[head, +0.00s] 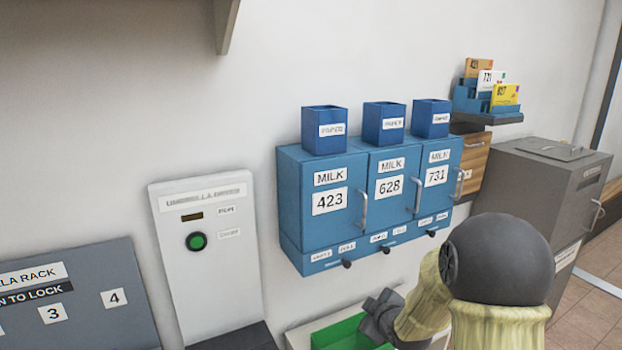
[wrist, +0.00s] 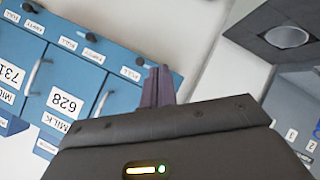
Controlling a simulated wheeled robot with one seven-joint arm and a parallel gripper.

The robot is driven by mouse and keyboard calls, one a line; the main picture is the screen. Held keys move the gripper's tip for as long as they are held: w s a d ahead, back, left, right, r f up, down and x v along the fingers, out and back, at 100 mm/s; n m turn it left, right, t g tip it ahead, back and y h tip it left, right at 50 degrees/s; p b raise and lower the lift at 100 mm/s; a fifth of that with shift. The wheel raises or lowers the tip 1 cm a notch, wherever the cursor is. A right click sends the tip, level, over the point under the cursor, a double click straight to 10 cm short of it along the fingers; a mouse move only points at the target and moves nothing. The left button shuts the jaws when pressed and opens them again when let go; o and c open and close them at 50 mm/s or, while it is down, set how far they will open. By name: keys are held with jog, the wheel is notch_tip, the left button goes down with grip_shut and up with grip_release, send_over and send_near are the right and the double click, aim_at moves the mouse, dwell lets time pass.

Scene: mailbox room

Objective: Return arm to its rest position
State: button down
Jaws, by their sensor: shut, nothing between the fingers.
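My gripper (head: 379,314) is at the lower middle of the head view, in front of and below the blue milk boxes (head: 388,227). It is in front of a green tray (head: 335,335) and partly covers it. In the wrist view my gripper's fingers (wrist: 158,84) are together with nothing between them. The arm is bent, with a dark rounded joint at the lower right of the head view. The milk boxes show upside down in the wrist view (wrist: 68,85).
A white panel with a green button (head: 196,241) is on the wall at left. A grey numbered rack (head: 85,310) is at lower left. Blue paper holders (head: 384,124) top the milk boxes. A grey cabinet (head: 545,185) stands at right, beside a shelf of cards (head: 487,116). A ledge (head: 224,22) juts out at top.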

jog(key=s+m+g+h, duration=0.2)
jog(key=s+m+g, duration=0.8)
jog(key=s, duration=1.5)
notch_tip(320, 180, up, 19)
jog(key=m+t+p, duration=0.1)
jog(key=p, duration=1.9)
jog(key=shift+w+d, duration=0.2)
jog(key=shift+d, duration=0.1)
